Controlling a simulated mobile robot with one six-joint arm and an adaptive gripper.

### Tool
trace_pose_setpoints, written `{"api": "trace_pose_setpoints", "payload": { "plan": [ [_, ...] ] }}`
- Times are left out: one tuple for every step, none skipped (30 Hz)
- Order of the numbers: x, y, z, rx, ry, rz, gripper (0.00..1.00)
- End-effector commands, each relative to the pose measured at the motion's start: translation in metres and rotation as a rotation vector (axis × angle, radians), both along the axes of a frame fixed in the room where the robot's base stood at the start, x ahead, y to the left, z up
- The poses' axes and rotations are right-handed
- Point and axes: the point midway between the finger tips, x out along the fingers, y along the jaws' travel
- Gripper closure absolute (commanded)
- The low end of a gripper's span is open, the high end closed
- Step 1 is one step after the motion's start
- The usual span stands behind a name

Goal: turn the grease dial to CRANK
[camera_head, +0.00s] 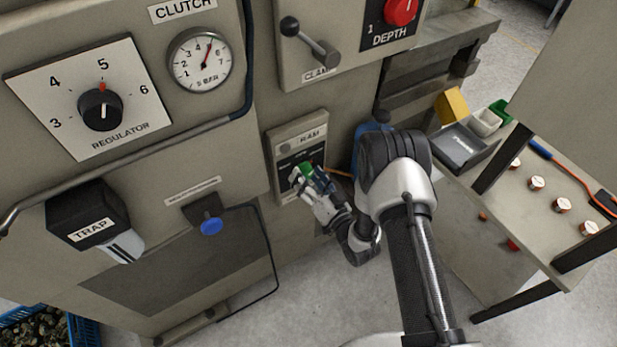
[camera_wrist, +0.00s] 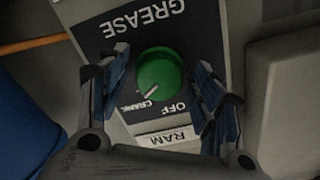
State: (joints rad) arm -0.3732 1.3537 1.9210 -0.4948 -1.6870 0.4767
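The green grease dial (camera_wrist: 158,72) sits on a dark panel marked GREASE (camera_wrist: 148,22), which appears upside down in the wrist view. OFF and CRANK are printed below the dial there. The dial's white pointer mark slants down-left, toward the CRANK side. My gripper (camera_wrist: 160,88) is open, with one blue-padded finger on each side of the dial. Gaps show between the fingers and the dial. In the head view the dial (camera_head: 306,169) is partly hidden by my gripper (camera_head: 312,181), which faces the panel.
A RAM label plate (camera_wrist: 167,137) is beside the dial panel. The clamp lever (camera_head: 310,42) and red depth knob (camera_head: 400,11) are above. A blue knob (camera_head: 211,226) is to the left. A bench (camera_head: 560,190) with small parts stands right.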

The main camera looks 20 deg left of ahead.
Motion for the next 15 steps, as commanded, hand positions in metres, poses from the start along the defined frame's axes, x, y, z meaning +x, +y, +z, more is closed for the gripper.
{"api": "trace_pose_setpoints", "payload": {
  "plan": [
    [0.000, 0.000, 0.000, 0.000, 0.000, 0.000, 0.35],
    [0.000, 0.000, 0.000, 0.001, -0.001, -0.001, 0.35],
    [0.000, 0.000, 0.000, 0.000, -0.001, -0.001, 0.35],
    [0.000, 0.000, 0.000, 0.000, -0.001, -0.001, 0.35],
    [0.000, 0.000, 0.000, 0.000, -0.001, -0.001, 0.35],
    [0.000, 0.000, 0.000, 0.000, -0.001, -0.001, 0.35],
    [0.000, 0.000, 0.000, 0.000, -0.001, -0.001, 0.35],
    [0.000, 0.000, 0.000, 0.000, -0.001, -0.001, 0.35],
    [0.000, 0.000, 0.000, 0.000, -0.001, -0.001, 0.35],
    [0.000, 0.000, 0.000, 0.000, -0.001, -0.001, 0.35],
    [-0.001, -0.001, 0.000, 0.000, -0.001, -0.001, 0.35],
    [-0.002, -0.003, 0.000, -0.001, -0.001, 0.000, 0.35],
    [-0.004, -0.005, 0.000, -0.001, 0.000, -0.001, 0.35],
    [-0.006, -0.007, 0.000, 0.000, 0.000, -0.001, 0.35],
    [-0.009, -0.012, -0.001, -0.002, 0.002, -0.002, 0.35]
  ]
}}
